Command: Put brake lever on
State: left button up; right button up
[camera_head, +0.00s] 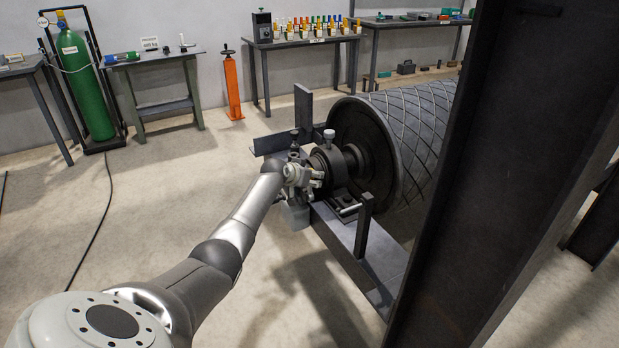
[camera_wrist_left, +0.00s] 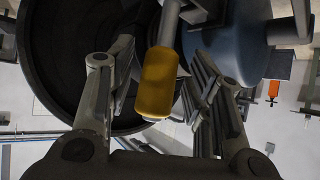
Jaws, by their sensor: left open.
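The brake lever (camera_wrist_left: 159,83) shows in the left wrist view as a yellow-orange grip on a pale metal rod that runs up out of the picture. My left gripper (camera_wrist_left: 164,78) is open, with one finger on each side of the yellow grip. I see no clear contact between the fingers and the grip. In the head view my left gripper (camera_head: 308,178) is beside the pulley's shaft bearing (camera_head: 329,160), and the lever cannot be made out there. My right gripper is not in view.
The large pulley drum (camera_head: 408,135) lies right of the bearing on a grey steel frame (camera_head: 345,240). A dark upright beam (camera_head: 490,170) blocks much of the right side. Side tables, a green gas cylinder (camera_head: 85,85) and an orange stand (camera_head: 232,88) are farther back. The left floor is mostly clear.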

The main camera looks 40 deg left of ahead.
pick_arm(q)
jog(key=shift+s, duration=0.1)
jog(key=v, duration=1.1)
jog(key=shift+s+r, duration=0.25)
jog(key=shift+s, duration=0.05)
jog(key=shift+d, duration=0.15)
dwell(0.4)
